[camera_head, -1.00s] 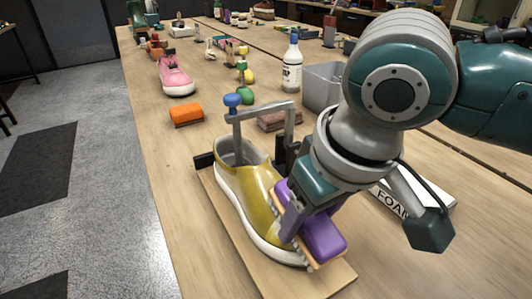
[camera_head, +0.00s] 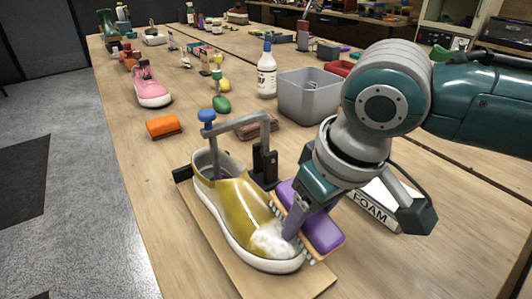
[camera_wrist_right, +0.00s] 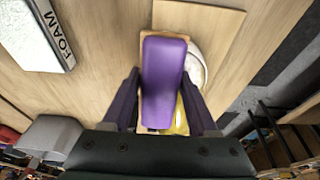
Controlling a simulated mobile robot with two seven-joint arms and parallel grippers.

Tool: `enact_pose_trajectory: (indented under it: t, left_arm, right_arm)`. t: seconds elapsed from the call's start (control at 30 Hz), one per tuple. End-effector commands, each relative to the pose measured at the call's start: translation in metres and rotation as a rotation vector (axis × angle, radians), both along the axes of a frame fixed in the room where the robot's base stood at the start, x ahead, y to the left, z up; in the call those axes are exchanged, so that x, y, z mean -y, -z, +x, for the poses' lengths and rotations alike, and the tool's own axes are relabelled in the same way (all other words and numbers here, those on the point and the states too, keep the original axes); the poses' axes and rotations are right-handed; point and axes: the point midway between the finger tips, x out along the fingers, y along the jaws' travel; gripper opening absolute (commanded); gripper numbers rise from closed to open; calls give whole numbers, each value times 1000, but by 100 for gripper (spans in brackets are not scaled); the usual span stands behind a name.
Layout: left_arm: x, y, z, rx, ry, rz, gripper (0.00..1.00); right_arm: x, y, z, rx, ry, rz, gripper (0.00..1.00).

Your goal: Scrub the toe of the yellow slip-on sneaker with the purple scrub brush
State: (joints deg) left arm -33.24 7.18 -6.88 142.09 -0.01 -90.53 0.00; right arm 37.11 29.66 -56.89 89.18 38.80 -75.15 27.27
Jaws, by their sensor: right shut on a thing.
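The yellow slip-on sneaker (camera_head: 231,200) with a white sole sits on a wooden board (camera_head: 197,211), under a grey clamp (camera_head: 240,123) with a blue knob. White foam (camera_head: 272,240) covers its toe. My right gripper (camera_head: 292,226) is shut on the purple scrub brush (camera_head: 321,230), whose bristles face the right side of the toe. I cannot tell if the bristles touch it. In the right wrist view the brush (camera_wrist_right: 164,80) lies between the fingers and hides most of the sneaker. My left gripper is not in view.
A white FOAM container (camera_head: 370,207) lies right of the board, behind my right wrist. A grey bin (camera_head: 308,97), a white bottle (camera_head: 266,73), an orange block (camera_head: 164,126) and a pink sneaker (camera_head: 151,90) stand farther back. The table's left front is clear.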

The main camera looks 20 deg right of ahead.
Motion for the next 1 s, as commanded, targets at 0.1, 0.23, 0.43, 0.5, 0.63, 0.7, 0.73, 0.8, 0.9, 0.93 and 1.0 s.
enact_pose_trajectory:
  t: [0.1,0.23,0.43,0.5,0.63,0.7,0.73,0.8,0.9,0.93,1.0]
  left_arm:
    - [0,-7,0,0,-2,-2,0]
    - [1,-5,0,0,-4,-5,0]
    - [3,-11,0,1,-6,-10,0]
    - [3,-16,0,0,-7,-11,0]
    - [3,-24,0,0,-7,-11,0]
    - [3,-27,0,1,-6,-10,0]
    - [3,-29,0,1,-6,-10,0]
    - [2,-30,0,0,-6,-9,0]
    - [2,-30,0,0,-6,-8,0]
    - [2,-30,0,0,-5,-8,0]
    - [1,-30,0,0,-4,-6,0]
  right_arm:
    - [0,-3,0,0,0,0,7]
    - [0,0,1,1,0,-1,7]
    - [-5,-2,-2,0,-1,1,7]
    - [-12,-4,-4,-2,-3,3,7]
    - [-25,-5,-10,-2,-3,4,7]
    - [-31,-5,-12,-3,-3,5,7]
    - [-33,-5,-13,-2,-2,4,7]
    - [-36,-5,-14,-1,-3,2,7]
    - [-38,-4,-15,-1,-2,2,7]
    - [-38,-4,-15,-1,-2,2,7]
    - [-38,-3,-14,0,0,1,7]
